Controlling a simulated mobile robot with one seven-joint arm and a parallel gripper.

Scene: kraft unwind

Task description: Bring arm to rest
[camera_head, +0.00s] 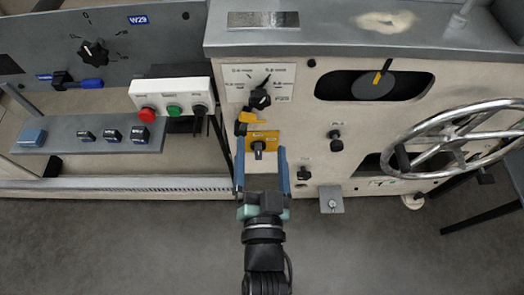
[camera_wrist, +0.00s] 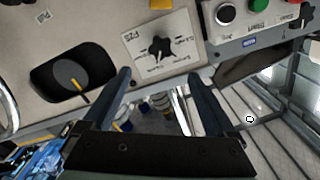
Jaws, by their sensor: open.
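My gripper (camera_head: 261,148) reaches forward from the bottom middle of the head view. Its two blue fingers are spread apart, with nothing held between them. In the wrist view the fingers of my gripper (camera_wrist: 157,77) also stand wide apart. In the head view they frame a yellow plate with a black knob (camera_head: 258,147) on the beige machine front (camera_head: 310,110). I cannot tell their exact distance from it. Above it is a white dial plate with a black selector knob (camera_head: 260,98), which also shows in the wrist view (camera_wrist: 160,47), beyond the fingertips.
A button box (camera_head: 174,96) with red and green buttons is to the left. A large metal handwheel (camera_head: 455,145) juts out on the right. A small bracket (camera_head: 331,199) sticks out low, right of my gripper. Grey floor (camera_head: 130,250) in front is clear.

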